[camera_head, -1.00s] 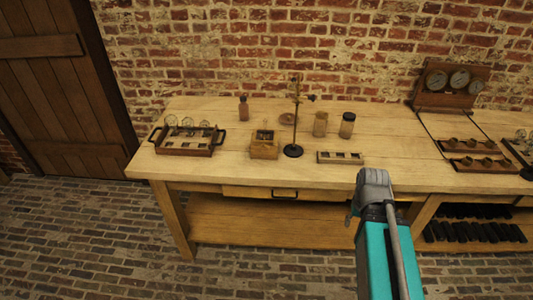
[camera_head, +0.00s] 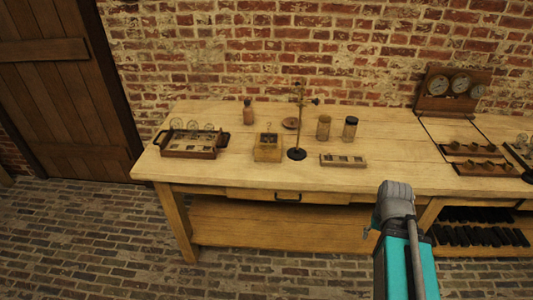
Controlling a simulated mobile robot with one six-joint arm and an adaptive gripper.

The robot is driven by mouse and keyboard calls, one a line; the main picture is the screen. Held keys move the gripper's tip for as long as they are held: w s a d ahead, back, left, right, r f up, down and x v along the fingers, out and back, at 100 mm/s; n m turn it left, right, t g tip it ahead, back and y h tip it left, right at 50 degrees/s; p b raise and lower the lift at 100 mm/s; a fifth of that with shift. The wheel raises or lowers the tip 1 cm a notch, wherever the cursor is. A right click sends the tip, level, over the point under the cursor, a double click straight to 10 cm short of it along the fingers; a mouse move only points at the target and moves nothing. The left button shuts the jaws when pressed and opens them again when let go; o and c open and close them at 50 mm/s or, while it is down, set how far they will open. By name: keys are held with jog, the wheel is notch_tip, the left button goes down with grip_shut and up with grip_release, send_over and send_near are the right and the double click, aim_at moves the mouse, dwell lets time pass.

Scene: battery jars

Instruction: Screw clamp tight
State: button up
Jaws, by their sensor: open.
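A dark metal stand (camera_head: 298,125) with a round base stands upright near the middle of the wooden bench. A small clamp (camera_head: 315,101) with a dark knob sticks out to the right near the stand's top. It is too small to tell how tight its screw is. My arm (camera_head: 397,250), teal with a grey rounded joint, rises at the lower right in front of the bench's edge. No gripper fingers can be made out, and nothing of my arm touches the stand.
A wooden box (camera_head: 268,153) stands left of the stand. Two jars (camera_head: 323,127) (camera_head: 350,129) stand to its right, behind a low wooden strip (camera_head: 343,160). A handled tray (camera_head: 190,153) sits far left and a gauge panel (camera_head: 452,90) at right. The bench front is mostly clear.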

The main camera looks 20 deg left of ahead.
jog(key=shift+o, duration=0.9)
jog(key=shift+w+f, duration=0.1)
jog(key=shift+o, duration=0.2)
jog(key=shift+w+a+f+n, duration=0.1)
jog(key=shift+w+f+n, duration=0.05)
jog(key=shift+w+n, duration=0.15)
jog(key=w+a+n+t+h+b, duration=0.5)
jog(key=w+a+n+t+b, duration=0.4)
jog(key=w+n, duration=0.45)
jog(key=s+a+r+n+t+y+b, duration=0.1)
jog(key=a+r+n+t+y+b, duration=0.1)
jog(key=a+n, duration=1)
jog(key=s+a+r+n+t+y+b, duration=0.1)
jog(key=a+n+t+y+b, duration=0.3)
jog(key=a+n, duration=0.8)
jog(key=a+r+t+y, duration=0.1)
jog(key=a+t+y, duration=0.1)
jog(key=a, duration=0.2)
jog(key=shift+s+a+t+y, duration=0.3)
jog(key=shift+s+a+y, duration=0.05)
jog(key=shift+s+y, duration=0.05)
jog(key=shift+w, duration=0.1)
